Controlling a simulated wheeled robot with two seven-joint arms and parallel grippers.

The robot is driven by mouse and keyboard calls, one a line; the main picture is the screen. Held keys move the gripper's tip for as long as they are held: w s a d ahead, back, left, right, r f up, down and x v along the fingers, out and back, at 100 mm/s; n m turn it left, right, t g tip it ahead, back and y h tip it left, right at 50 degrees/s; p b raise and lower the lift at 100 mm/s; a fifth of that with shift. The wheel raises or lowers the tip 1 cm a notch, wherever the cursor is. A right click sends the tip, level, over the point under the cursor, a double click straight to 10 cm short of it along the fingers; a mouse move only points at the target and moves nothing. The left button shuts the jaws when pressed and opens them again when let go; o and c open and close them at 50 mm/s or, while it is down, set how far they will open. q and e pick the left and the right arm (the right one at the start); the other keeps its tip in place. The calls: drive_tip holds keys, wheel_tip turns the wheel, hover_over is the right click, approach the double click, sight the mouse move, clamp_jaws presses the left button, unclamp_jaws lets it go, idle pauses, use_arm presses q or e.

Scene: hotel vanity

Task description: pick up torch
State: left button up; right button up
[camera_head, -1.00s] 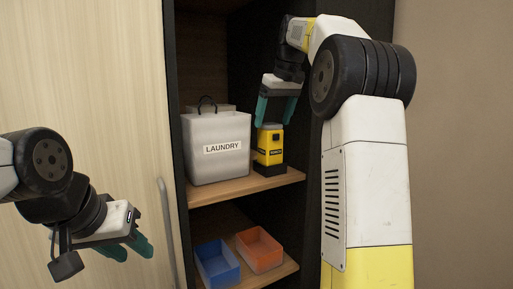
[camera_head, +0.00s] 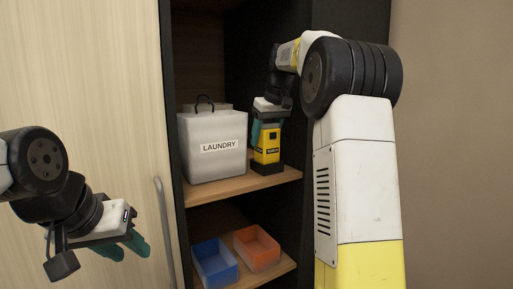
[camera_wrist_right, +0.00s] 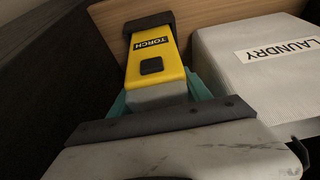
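The torch (camera_head: 267,150) is yellow and black with a grey upper part and a "TORCH" label. It stands upright on the upper wooden shelf, to the right of the laundry bag. My right gripper (camera_head: 268,124) has come down from above over its top end. In the right wrist view the teal fingers (camera_wrist_right: 157,98) lie against both sides of the grey part of the torch (camera_wrist_right: 156,68), and the gripper looks shut on it. My left gripper (camera_head: 122,248) is at the lower left, away from the shelf, empty, with its fingers a little apart.
The white laundry bag (camera_head: 213,165) stands close left of the torch; it also shows in the right wrist view (camera_wrist_right: 265,85). A blue bin (camera_head: 213,268) and an orange bin (camera_head: 257,254) sit on the lower shelf (camera_head: 284,266). The dark cabinet side wall is close on the right.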

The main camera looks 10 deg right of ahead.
drive_tip(key=c, duration=1)
drive_tip(key=shift+r, duration=0.1)
